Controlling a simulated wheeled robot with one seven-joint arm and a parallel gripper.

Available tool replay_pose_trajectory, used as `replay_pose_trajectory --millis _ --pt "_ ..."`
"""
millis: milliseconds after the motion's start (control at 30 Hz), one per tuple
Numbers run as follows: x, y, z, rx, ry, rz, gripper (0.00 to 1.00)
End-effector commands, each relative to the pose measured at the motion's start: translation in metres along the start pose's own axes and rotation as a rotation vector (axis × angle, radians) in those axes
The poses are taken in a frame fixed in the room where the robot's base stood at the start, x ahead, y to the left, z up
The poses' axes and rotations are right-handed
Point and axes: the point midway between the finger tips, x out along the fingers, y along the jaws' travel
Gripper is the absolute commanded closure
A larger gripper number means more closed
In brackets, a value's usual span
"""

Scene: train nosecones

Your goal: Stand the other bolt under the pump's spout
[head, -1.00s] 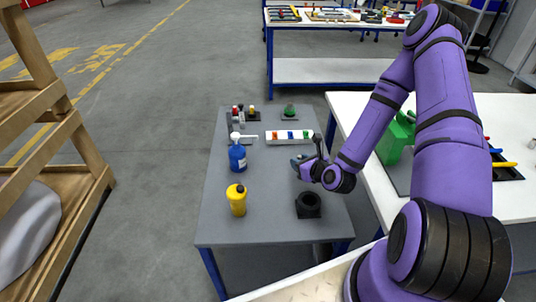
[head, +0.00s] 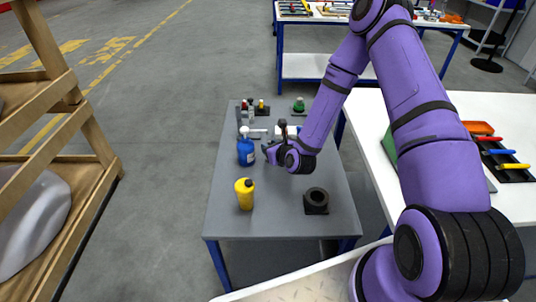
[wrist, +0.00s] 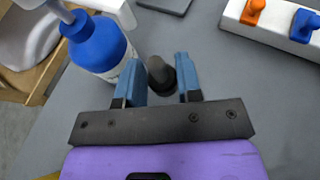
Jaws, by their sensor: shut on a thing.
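The pump is a blue bottle (head: 246,153) with a white top, standing on the grey table; in the wrist view the blue bottle (wrist: 97,43) is at upper left. My gripper (head: 267,151) is just right of it in the head view, low over the table. In the wrist view its blue fingers (wrist: 157,66) are shut on a dark bolt (wrist: 160,75), with the bottle close to the left finger. The bolt's lower end is hidden, so I cannot tell whether it touches the table. I cannot make out the spout's tip clearly.
A yellow bottle (head: 245,194) and a black block with a round hole (head: 316,201) stand nearer me. A white rack with coloured pieces (wrist: 277,20) lies right of my gripper. A small holder and a green item (head: 299,105) are at the far end.

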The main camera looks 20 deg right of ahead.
Motion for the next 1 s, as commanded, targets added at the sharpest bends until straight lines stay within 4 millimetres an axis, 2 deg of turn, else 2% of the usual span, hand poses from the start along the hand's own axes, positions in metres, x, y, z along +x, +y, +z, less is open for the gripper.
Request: replay_pose_trajectory --millis 167,300,400,800,833,867,1000 --pt "0.010 0.007 0.003 -0.001 -0.001 0.002 0.95" --pt "0.017 0.006 -0.019 -0.001 0.004 0.001 0.95" --pt "0.021 0.006 -0.029 -0.002 0.001 0.001 0.95" --pt "0.023 0.005 -0.034 0.000 0.001 0.000 0.95" --pt "0.022 0.006 -0.033 0.000 0.001 0.001 0.60" --pt "0.022 0.005 -0.033 0.000 0.001 0.001 0.57" --pt "0.022 0.005 -0.033 0.000 0.001 0.001 0.57"
